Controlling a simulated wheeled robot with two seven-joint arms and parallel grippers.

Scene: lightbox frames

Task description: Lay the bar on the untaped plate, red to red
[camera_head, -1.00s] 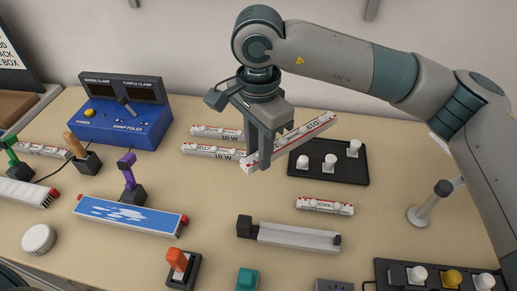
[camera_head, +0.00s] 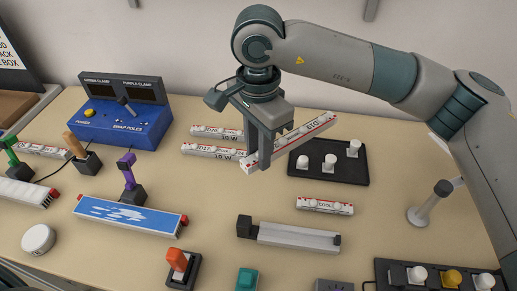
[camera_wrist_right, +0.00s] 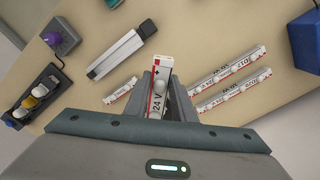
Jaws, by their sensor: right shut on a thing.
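My right gripper (camera_head: 262,160) is shut on a white bar (camera_head: 305,134) with a red stripe and holds it tilted, its right end higher in the head view. The bar also shows between the fingers in the wrist view (camera_wrist_right: 161,72), with "24 V" and a plus sign. A plain white plate with a red end (camera_head: 22,193) lies at the left edge, partly cut off. A second plate (camera_head: 130,214), covered in blue and white, has red ends and lies right of it. The gripper is apart from both plates. My left gripper is not in view.
Two similar bars (camera_head: 212,151) lie just left of the held bar. A short bar labelled COOL (camera_head: 325,206) and a grey channel (camera_head: 300,236) lie in front. Green (camera_head: 12,146) and purple (camera_head: 127,172) clamps stand near the plates.

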